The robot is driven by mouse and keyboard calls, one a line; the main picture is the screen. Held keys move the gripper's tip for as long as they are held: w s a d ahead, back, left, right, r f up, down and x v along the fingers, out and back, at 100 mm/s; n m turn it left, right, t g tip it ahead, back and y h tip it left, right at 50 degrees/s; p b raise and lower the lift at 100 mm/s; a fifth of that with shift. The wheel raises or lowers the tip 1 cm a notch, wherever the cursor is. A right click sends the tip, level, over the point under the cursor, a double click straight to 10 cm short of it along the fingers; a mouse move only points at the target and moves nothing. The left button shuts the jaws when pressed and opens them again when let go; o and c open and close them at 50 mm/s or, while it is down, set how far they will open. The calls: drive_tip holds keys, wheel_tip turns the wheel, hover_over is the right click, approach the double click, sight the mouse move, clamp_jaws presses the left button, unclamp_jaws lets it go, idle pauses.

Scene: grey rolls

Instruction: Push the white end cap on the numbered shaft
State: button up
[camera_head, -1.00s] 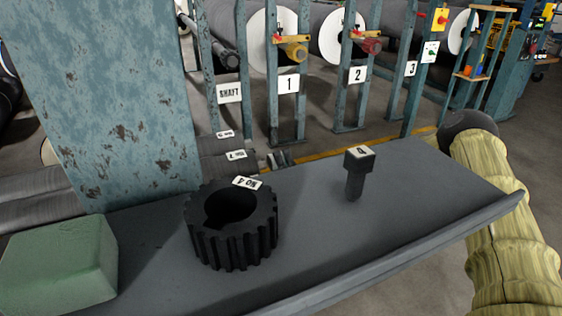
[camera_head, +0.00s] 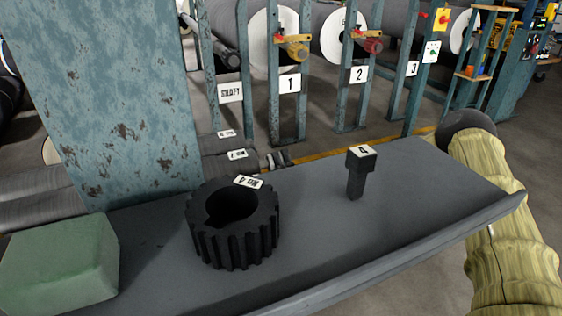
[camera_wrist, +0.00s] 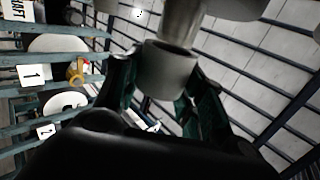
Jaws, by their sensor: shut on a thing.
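My gripper (camera_wrist: 165,95) shows in the wrist view, with its dark green fingers on either side of a pale, round, cap-like piece, the white end cap (camera_wrist: 166,72). It is shut on this piece. A bright metal rod, seemingly a shaft (camera_wrist: 182,24), meets the top of the cap; I cannot tell how far it goes in. In the head view the gripper and the cap are out of sight. A "SHAFT" sign (camera_head: 230,92) hangs on the blue frames beside number plates 1 (camera_head: 290,83), 2 (camera_head: 358,74) and 3 (camera_head: 412,68).
A grey shelf (camera_head: 320,220) crosses the front of the head view. It bears a green block (camera_head: 65,262), a black gear (camera_head: 235,240) and a black bolt-like piece (camera_head: 356,180). A rusty blue post (camera_head: 100,100) stands at left. Dark bars (camera_wrist: 265,85) surround the wrist view's right side.

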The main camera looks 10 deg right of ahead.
drive_tip(key=shift+s+a, duration=0.2)
drive_tip(key=shift+a, duration=0.7)
drive_tip(key=shift+s+a, duration=0.15)
drive_tip(key=shift+a, duration=0.7)
drive_tip(key=o, duration=0.9)
drive_tip(key=shift+o, duration=0.2)
drive_tip(key=v, duration=1.2)
